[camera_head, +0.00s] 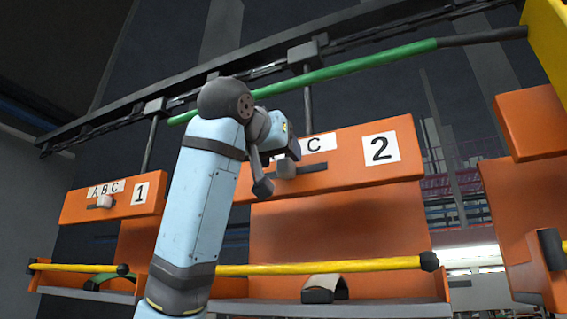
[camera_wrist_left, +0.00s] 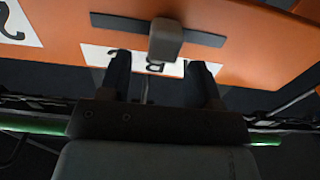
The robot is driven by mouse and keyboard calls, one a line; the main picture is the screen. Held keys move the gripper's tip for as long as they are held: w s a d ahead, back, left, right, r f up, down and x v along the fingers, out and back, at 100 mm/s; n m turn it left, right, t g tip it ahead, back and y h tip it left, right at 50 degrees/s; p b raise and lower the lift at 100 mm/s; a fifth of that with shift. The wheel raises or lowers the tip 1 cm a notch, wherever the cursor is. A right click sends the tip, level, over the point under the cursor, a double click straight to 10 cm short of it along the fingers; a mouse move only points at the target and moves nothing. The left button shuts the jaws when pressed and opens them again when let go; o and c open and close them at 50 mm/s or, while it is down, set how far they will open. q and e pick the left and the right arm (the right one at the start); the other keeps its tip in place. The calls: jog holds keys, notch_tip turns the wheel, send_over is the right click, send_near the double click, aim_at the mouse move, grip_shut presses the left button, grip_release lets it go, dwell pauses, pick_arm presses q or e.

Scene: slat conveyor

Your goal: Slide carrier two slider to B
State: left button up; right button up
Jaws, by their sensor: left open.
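Carrier two (camera_head: 340,225) is an orange hanging carrier with a "2" label. Its slider knob (camera_head: 286,168) is a small grey block on a dark horizontal slot (camera_head: 312,168) below the ABC label (camera_head: 318,143). My left gripper (camera_head: 277,174) is in front of that label, its arm hiding the panel's left part. In the left wrist view the picture is upside down; the knob (camera_wrist_left: 165,42) stands near the B, but exact alignment is unclear. My open left gripper (camera_wrist_left: 160,60) has its fingertips either side of the knob's line, with no visible grip. My right gripper is not in view.
Carrier one (camera_head: 75,208) hangs at the left with its own slider (camera_head: 105,201). Another orange carrier (camera_head: 520,180) is at the right. A green rail (camera_head: 350,66) runs above and a yellow bar (camera_head: 330,266) crosses in front below.

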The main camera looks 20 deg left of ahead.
pick_arm(q)
jog(key=s+b, duration=0.3)
jog(key=s, duration=0.8)
jog(key=shift+s, duration=0.15)
jog(key=shift+a, duration=0.15)
